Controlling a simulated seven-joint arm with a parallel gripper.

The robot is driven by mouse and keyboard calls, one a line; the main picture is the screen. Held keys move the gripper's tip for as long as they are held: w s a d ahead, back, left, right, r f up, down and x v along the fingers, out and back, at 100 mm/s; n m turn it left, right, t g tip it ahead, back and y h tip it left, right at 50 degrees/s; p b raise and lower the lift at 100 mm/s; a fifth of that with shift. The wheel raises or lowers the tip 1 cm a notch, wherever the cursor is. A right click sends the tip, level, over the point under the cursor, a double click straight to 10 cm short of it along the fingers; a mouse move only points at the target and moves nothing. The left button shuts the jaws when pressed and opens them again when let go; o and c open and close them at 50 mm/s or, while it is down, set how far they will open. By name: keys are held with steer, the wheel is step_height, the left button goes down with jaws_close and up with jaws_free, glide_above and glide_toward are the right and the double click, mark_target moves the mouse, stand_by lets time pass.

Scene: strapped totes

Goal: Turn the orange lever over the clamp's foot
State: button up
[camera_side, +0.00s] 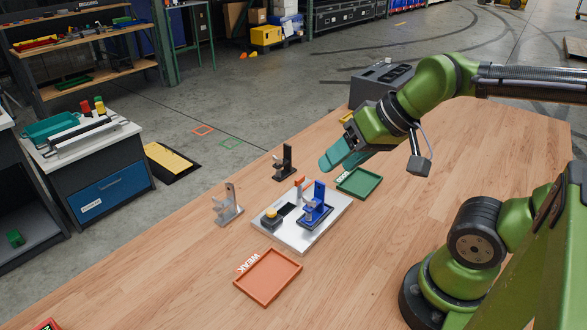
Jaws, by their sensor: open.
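The orange lever (300,182) shows as a small upright tab behind the blue clamp (318,201). The blue clamp stands on a dark base on the light grey plate (302,239). I cannot make out how the lever sits relative to the clamp's foot at this size. My gripper (340,160), with teal fingers, is open and empty. In the picture it is above and right of the lever, apart from it and above the table.
A black clamp (284,164) and a silver clamp (228,207) stand nearby. An orange tray (268,277) lies in front, a green tray (374,188) behind. A grey box (372,88) stands farther back.

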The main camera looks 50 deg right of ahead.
steer(key=shift+w+d+f+g, duration=0.2)
steer(key=shift+w+f, duration=0.1)
steer(key=shift+w, duration=0.1)
steer(key=shift+w+d+f+g, duration=0.1)
steer(key=shift+w+f+g, duration=0.1)
steer(key=shift+w+f, duration=0.15)
steer(key=shift+c, duration=1.3)
steer(key=m+g+h, duration=0.2)
steer(key=m+g, duration=0.4)
steer(key=m, duration=0.8)
glide_above(300, 177)
step_height(300, 177, down, 17)
steer(key=shift+a+r, duration=0.1)
steer(key=shift+r, duration=0.05)
jaws_close()
